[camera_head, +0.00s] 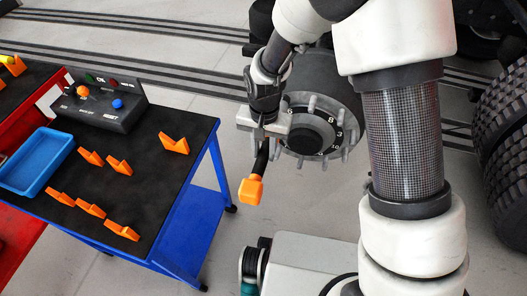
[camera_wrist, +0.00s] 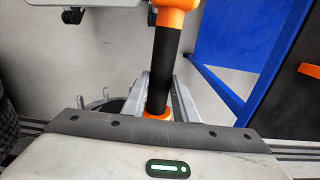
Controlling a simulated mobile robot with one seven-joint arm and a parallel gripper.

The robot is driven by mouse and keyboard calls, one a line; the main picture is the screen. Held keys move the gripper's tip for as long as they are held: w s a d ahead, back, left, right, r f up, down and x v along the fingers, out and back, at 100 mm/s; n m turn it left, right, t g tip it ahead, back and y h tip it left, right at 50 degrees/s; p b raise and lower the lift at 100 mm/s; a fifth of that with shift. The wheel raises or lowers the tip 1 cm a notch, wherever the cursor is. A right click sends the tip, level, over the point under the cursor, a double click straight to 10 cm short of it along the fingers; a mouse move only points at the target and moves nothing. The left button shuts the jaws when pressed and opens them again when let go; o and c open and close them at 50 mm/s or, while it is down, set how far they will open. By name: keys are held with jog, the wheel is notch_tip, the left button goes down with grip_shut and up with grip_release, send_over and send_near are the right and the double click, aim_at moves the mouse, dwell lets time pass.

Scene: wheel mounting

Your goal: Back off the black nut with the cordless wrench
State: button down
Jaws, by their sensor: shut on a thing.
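The cordless wrench shows in the head view as a black handle (camera_head: 261,160) hanging down, with an orange end (camera_head: 250,190) below. My gripper (camera_head: 262,130) is shut on the handle, in front of the left side of the grey wheel hub (camera_head: 325,82). In the wrist view the black handle (camera_wrist: 167,60) runs between the fingers of my gripper (camera_wrist: 160,98), with orange parts above and below. The hub has a dark centre, studs and numbers around it. The wrench's working end is hidden. I cannot make out the black nut or whether the wrench touches it.
A blue cart (camera_head: 180,215) with a black top stands at left, holding several orange holders (camera_head: 174,143), a blue tray (camera_head: 36,160) and a control box (camera_head: 100,105). Large tyres (camera_head: 500,125) stand at right. Floor between cart and hub is clear.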

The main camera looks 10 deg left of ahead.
jog(key=shift+w+d+r, duration=0.1)
jog(key=shift+w, duration=1.3)
dwell(0.8)
jog(key=shift+s, duration=1.1)
dwell(4.7)
